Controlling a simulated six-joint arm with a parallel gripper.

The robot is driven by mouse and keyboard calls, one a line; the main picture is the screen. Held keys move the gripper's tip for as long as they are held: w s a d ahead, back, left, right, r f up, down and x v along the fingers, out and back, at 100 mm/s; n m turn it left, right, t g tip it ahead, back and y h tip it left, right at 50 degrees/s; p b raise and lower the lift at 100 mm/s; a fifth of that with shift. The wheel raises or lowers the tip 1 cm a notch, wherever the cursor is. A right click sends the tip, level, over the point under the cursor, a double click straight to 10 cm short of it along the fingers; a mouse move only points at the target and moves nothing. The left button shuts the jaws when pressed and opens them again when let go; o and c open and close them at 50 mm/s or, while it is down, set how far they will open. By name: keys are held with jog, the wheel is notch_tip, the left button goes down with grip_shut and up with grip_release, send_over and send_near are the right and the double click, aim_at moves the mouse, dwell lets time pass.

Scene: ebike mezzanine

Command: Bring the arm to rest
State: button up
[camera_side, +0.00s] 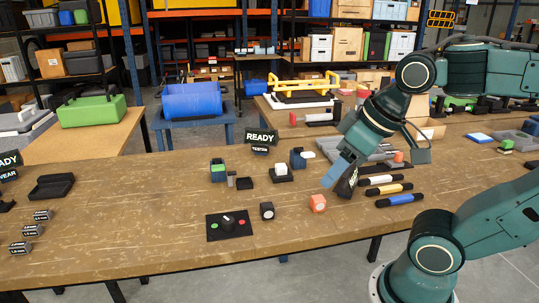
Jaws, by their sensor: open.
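My teal arm reaches in from the right over the wooden workbench (150,230). My gripper (341,178) points down and to the left above the bench, close to a small orange block (317,203) that sits to its lower left. The gripper is open, and I see nothing held in it. A dark piece lies against or behind the fingertips, and I cannot tell how far apart the two are.
Handled tools, one blue (401,200), lie right of the gripper. A READY sign (261,137) stands behind. The bench's left-centre is mostly clear.

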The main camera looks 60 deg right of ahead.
jog(key=shift+s+a+f, duration=0.15)
jog(key=shift+s+f, duration=0.15)
jog(key=shift+s, duration=0.15)
